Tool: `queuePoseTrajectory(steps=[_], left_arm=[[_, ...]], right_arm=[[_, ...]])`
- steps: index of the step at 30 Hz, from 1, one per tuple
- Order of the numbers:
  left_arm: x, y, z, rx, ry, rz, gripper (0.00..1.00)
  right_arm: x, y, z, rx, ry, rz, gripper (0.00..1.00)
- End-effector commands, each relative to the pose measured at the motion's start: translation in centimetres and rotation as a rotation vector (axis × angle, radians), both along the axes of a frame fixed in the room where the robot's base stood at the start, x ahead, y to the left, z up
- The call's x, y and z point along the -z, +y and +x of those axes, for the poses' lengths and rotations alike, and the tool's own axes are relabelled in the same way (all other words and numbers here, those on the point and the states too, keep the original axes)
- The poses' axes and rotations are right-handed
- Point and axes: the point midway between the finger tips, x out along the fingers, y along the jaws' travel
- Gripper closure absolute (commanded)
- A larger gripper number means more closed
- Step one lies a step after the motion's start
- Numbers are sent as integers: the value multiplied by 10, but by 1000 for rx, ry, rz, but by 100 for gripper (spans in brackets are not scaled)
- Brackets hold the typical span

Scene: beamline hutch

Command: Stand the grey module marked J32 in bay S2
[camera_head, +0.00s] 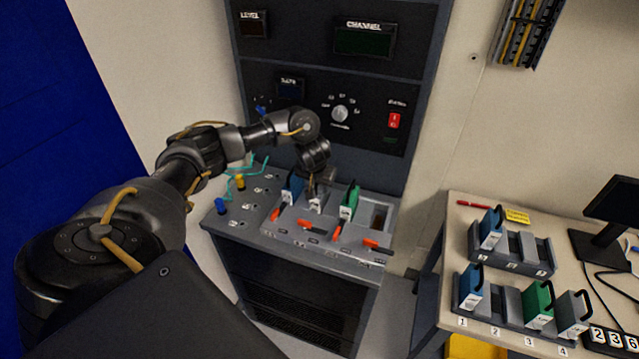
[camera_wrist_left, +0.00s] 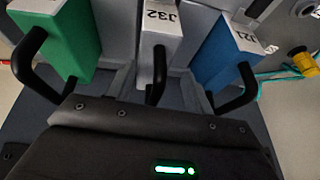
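The grey module marked J32 (camera_wrist_left: 160,32) is upright between a green and a blue module in the wrist view. Its black handle (camera_wrist_left: 156,75) points toward my gripper. In the head view this module (camera_head: 316,205) stands in the bay rack (camera_head: 290,240), second from the left, partly covered by my left gripper (camera_head: 318,184). That gripper is at its handle from above. Its fingertips are hidden or too small to tell their opening. The bay labels are too small to read, so I cannot tell which is S2. My right gripper is not in view.
A blue module (camera_head: 292,190) and a green module (camera_head: 349,202) flank it closely. The far right bay (camera_head: 379,217) is empty. Orange levers (camera_head: 372,246) stick out along the rack front. The right table bears two holders (camera_head: 508,262) with several modules.

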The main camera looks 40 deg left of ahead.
Motion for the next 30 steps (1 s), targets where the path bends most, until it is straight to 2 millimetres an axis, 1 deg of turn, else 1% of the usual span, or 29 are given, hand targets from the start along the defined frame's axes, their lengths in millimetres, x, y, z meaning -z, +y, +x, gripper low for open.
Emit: queuePoseTrajectory(steps=[8,11,14,16,18,24,27,30], left_arm=[[-1,-4,2,5,-2,-5,42],[-4,-5,1,5,-4,-6,42],[-16,-7,-2,6,-7,-8,42],[-28,-8,-7,6,-8,-5,42],[-49,-10,-11,5,-9,-3,42],[-83,-17,-26,4,-7,-3,42],[-93,-20,-31,4,-6,-3,42],[-98,-22,-34,3,-5,-4,42]], right_arm=[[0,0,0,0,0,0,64],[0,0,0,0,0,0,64],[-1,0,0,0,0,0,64],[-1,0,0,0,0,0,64],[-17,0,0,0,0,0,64],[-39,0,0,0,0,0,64],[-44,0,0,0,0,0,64],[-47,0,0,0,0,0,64]])
